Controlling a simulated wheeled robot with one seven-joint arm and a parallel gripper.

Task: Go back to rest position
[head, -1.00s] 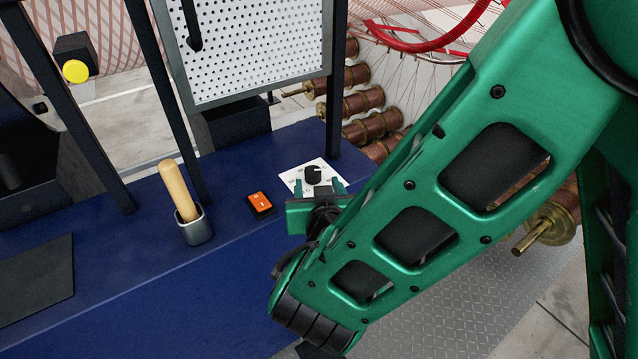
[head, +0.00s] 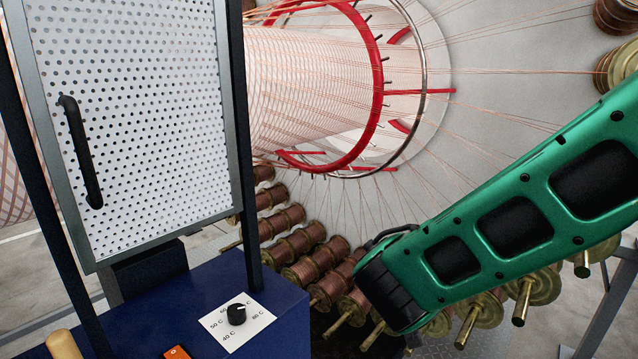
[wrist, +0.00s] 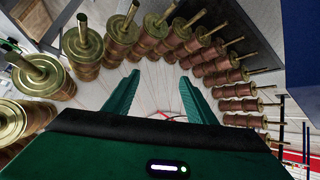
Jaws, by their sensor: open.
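My gripper (wrist: 155,97) shows in the wrist view with its two green fingers spread apart and nothing between them. Beyond the fingers is a ring of copper spools. In the head view my green arm reaches in from the right, and the gripper itself is hidden behind the arm's dark end. The black dial (head: 236,314) sits on a white plate with temperature marks, on the blue bench (head: 275,295). My arm is to the right of the dial and apart from it.
A perforated door (head: 140,110) with a black handle (head: 82,150) stands at the left. Copper spools (head: 290,245) line the carousel behind my arm. A red ring (head: 372,90) with many wires is at the back. An orange switch (head: 176,353) and a wooden handle (head: 63,345) show at the bottom edge.

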